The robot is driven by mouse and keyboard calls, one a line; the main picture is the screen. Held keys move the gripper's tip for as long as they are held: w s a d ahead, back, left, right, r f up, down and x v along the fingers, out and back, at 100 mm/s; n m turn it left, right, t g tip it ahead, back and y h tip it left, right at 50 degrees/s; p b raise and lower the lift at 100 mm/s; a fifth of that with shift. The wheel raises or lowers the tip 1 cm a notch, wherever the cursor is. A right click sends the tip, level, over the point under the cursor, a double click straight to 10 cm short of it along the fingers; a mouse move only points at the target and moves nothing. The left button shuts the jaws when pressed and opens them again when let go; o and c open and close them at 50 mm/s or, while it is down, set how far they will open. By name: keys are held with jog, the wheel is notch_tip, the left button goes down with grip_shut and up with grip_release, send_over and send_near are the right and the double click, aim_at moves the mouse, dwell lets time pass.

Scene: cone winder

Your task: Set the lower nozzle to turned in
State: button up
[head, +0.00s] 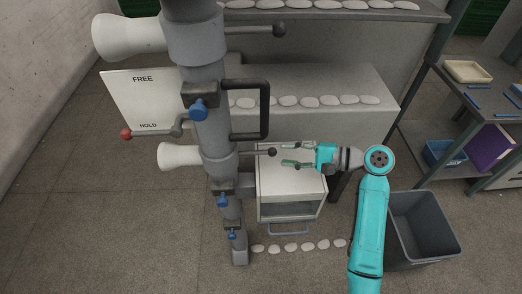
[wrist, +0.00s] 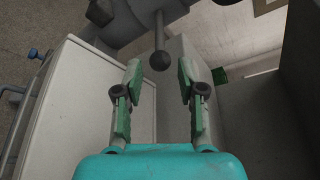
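The lower nozzle (head: 180,155) is a pale cone on the grey column, its wide mouth pointing left. Its lever runs out to the right of the column and ends in a dark ball knob (head: 272,152). My gripper (head: 287,153) is open and empty just right of the knob, its fingers pointing left at it. In the wrist view the knob (wrist: 160,61) sits centred at the far end of the gap between the open fingertips (wrist: 159,75). I cannot tell whether the fingertips overlap the knob, and no contact shows.
An upper nozzle (head: 130,36) has its own knob lever (head: 279,30). A dark handle (head: 266,110) stands above the lower lever. A white box (head: 290,190) lies below my gripper. A FREE/HOLD plate (head: 140,100) is at left. A grey bin (head: 422,228) stands at right.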

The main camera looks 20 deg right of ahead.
aim_at(269, 153)
jog(key=x, duration=0.8)
jog(key=shift+w+a+f, duration=0.1)
jog(key=shift+w+a, duration=0.05)
jog(key=shift+a, duration=0.05)
grip_shut()
